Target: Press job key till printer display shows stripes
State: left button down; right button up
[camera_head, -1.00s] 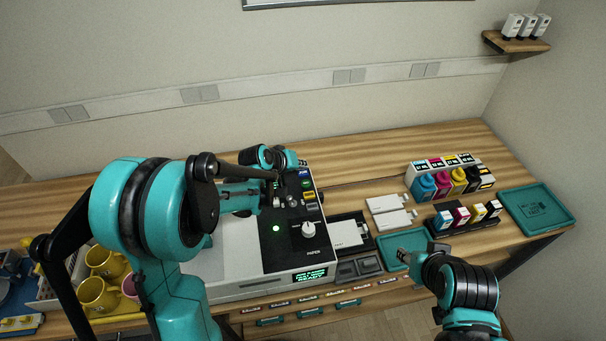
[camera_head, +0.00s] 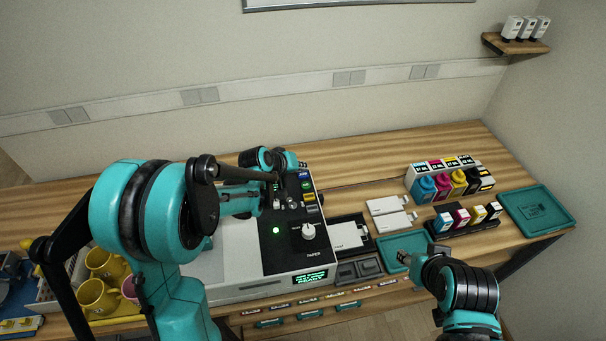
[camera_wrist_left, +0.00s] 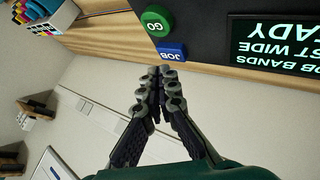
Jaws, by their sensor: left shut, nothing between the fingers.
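The printer (camera_head: 230,262) stands on the bench with a dark control panel. Its job key is the blue button marked JOB (camera_wrist_left: 171,52), beside a green GO key (camera_wrist_left: 157,20). The display (camera_head: 310,277) is lit green. In the left wrist view the display (camera_wrist_left: 275,45) shows upside-down text with JOB BANDS, WIDE and READY, partly cut off, and no stripes. My left gripper (camera_wrist_left: 160,72) is shut and empty, its tips close to the JOB key; I cannot tell whether they touch. My right gripper (camera_head: 422,258) is by a teal tray, its jaws unclear.
A white knob (camera_head: 308,231) and a green light (camera_head: 276,230) sit on the panel. Yellow mugs (camera_head: 97,297) stand left of the printer. Ink bottles (camera_head: 458,181), cartridges (camera_head: 460,216) and a teal tray (camera_head: 540,209) are on the right. Bare wood lies behind the printer.

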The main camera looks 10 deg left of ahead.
aim_at(301, 175)
pick_arm(q)
jog(key=shift+f+b, duration=0.45)
jog(key=shift+b, duration=0.05)
jog(key=shift+f+b, duration=0.4)
jog(key=shift+f, duration=0.05)
dwell(0.6)
dwell(0.4)
jog(key=shift+r+p, duration=0.65)
jog(key=shift+r, duration=0.25)
notch_tip(301, 175, up, 5)
jog(key=p, duration=0.3)
jog(key=shift+p, duration=0.35)
